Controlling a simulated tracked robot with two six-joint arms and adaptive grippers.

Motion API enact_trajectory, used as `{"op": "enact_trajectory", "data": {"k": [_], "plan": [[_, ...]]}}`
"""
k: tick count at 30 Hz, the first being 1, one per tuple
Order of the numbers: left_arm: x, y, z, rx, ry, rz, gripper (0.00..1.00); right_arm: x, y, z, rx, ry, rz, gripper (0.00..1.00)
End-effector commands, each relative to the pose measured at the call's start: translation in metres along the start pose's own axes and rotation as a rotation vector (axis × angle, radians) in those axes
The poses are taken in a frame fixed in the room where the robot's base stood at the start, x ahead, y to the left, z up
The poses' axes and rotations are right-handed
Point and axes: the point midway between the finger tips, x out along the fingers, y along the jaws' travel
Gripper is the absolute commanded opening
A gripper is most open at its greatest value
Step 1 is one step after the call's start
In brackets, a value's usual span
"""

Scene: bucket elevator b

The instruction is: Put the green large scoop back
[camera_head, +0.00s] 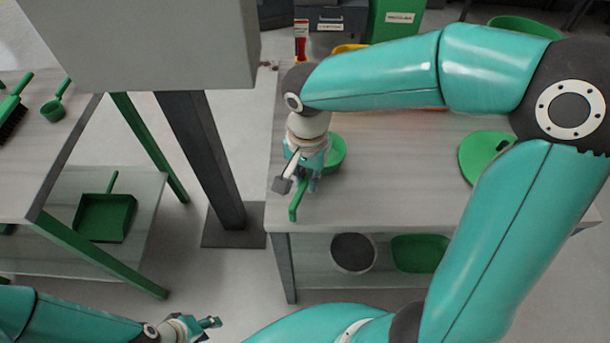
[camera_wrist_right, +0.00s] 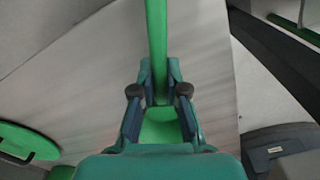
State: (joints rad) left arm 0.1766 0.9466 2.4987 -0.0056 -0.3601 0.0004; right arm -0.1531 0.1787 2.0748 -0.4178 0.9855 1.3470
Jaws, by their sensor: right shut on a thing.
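The green large scoop shows in the head view as a green bowl (camera_head: 337,153) and a handle end (camera_head: 294,208) on either side of my right gripper (camera_head: 308,180). It is at the left end of the right-hand table. In the right wrist view the handle (camera_wrist_right: 156,45) runs up between the fingers of my right gripper (camera_wrist_right: 158,95), which is shut on it. Part of the bowl (camera_wrist_right: 160,128) shows below the fingers. Whether the scoop touches the tabletop is unclear. My left gripper (camera_head: 208,328) is low at the bottom left, apart from everything, and looks open and empty.
The right-hand table (camera_head: 400,200) has a green round item (camera_head: 484,155) and a lower shelf with a green tray (camera_head: 420,252). A smaller green scoop (camera_head: 54,108) lies on the left table (camera_head: 45,155). A grey housing (camera_head: 150,40) on a dark post (camera_head: 203,150) stands between the tables.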

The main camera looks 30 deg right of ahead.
Motion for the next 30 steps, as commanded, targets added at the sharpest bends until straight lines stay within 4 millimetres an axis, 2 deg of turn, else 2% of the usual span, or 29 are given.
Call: {"op": "enact_trajectory", "data": {"k": [26, 27, 30], "plan": [[0.011, -0.004, 0.000, 0.000, 0.000, 0.000, 0.40, 0.012, 0.000, 0.000, 0.001, 0.000, 0.000, 0.00], [0.010, -0.004, 0.000, 0.000, 0.000, 0.000, 0.40, 0.011, 0.000, 0.000, 0.001, 0.000, -0.001, 0.16], [0.010, -0.004, 0.000, 0.000, 0.000, 0.000, 0.40, 0.011, 0.000, 0.000, 0.000, 0.000, 0.000, 0.33]]}}
